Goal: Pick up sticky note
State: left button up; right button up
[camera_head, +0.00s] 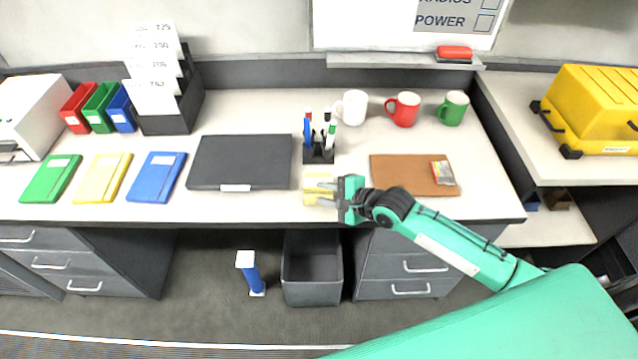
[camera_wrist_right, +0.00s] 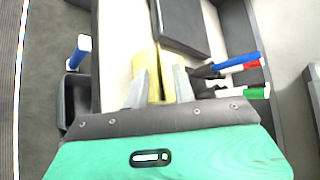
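The yellow sticky note (camera_head: 310,198) lies on the white desk, left of my right gripper (camera_head: 322,193). My right gripper reaches in from the right, its two fingers apart and over or at the note, partly covering it. In the right wrist view the yellow note (camera_wrist_right: 153,92) shows between the spread fingers of my right gripper (camera_wrist_right: 161,70), nearer the left finger. I cannot tell whether a finger touches it. My left gripper is in neither view.
A dark laptop-like slab (camera_head: 240,162) lies left of the note. A pen holder (camera_head: 318,155) with several markers stands just behind it. A brown board (camera_head: 412,175) lies to the right. Mugs, including a red one (camera_head: 403,109), stand farther back. The desk's front edge is close.

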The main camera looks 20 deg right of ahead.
grip_shut()
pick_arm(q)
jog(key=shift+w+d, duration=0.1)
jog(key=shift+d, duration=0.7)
pick_arm(e)
jog(key=shift+f, duration=0.1)
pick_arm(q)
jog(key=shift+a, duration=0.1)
